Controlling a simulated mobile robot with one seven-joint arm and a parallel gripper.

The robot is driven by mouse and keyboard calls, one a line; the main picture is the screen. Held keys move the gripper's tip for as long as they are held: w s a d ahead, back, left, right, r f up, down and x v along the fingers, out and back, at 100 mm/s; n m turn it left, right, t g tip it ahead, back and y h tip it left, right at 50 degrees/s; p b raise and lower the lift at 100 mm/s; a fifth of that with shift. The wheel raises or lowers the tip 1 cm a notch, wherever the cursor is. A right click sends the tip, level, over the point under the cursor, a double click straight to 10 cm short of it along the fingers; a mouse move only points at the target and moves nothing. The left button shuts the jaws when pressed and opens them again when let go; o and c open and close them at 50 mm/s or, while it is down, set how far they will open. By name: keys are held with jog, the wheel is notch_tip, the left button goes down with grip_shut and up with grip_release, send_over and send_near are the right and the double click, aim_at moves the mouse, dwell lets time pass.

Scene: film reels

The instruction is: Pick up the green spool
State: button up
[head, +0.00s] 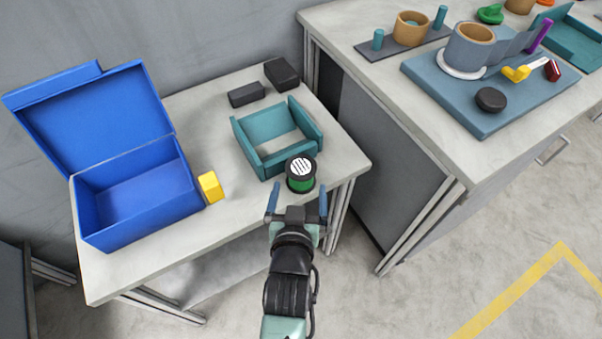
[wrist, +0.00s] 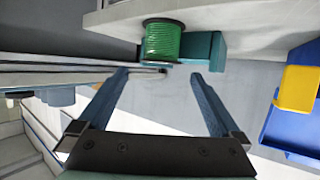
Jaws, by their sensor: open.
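The green spool (head: 301,184) stands upright near the front right corner of the left table, with a black rim and a white striped label on top. In the wrist view its green side (wrist: 164,42) shows at the top, a little beyond the fingertips. My gripper (head: 297,196) is open and empty, its two blue fingers spread just in front of the spool in the head view. In the wrist view the open gripper (wrist: 159,74) has the spool roughly in line with the gap between its fingers, not held.
A teal open tray (head: 248,154) stands right behind the spool. A yellow block (head: 211,187) and an open blue box (head: 150,212) are to the left. Two dark blocks (head: 246,94) lie at the back. A cabinet (head: 405,90) with a grey-blue board stands at right.

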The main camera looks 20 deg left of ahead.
aim_at(301, 168)
jog(key=shift+r+b+x, duration=0.2)
jog(key=shift+b+x, duration=0.15)
jog(key=shift+x, duration=3.2)
jog(key=shift+a, duration=0.15)
jog(key=c, duration=1.3)
